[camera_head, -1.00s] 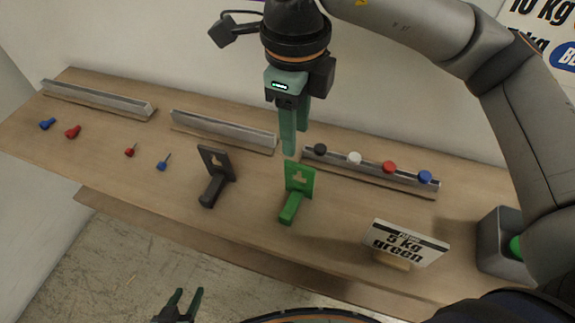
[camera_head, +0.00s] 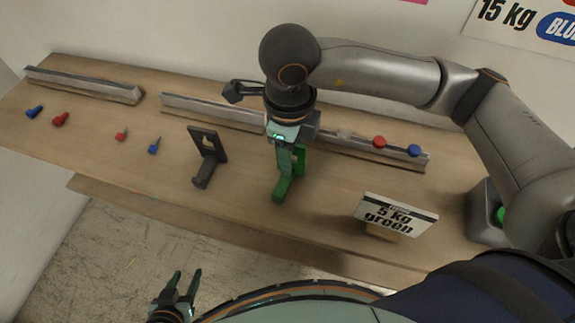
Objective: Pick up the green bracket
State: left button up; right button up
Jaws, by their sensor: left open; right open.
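The green bracket (camera_head: 282,189) stands on the wooden bench, its plate upright and its arm lying toward the front edge. My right gripper (camera_head: 285,172) is open, pointing down at the bracket, and its fingers overlap it in the picture. The fingers and wrist hide part of the bracket's plate. I cannot tell whether the fingers touch it. My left gripper (camera_head: 182,287) is open and empty, low in the picture in front of the bench, away from the bracket.
A dark bracket (camera_head: 206,160) stands left of the green one. Metal rails (camera_head: 85,84) run along the back. Small red and blue pieces (camera_head: 121,134) lie at left.

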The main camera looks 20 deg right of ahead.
jog(key=shift+f, duration=0.25)
grip_shut()
dwell(1.3)
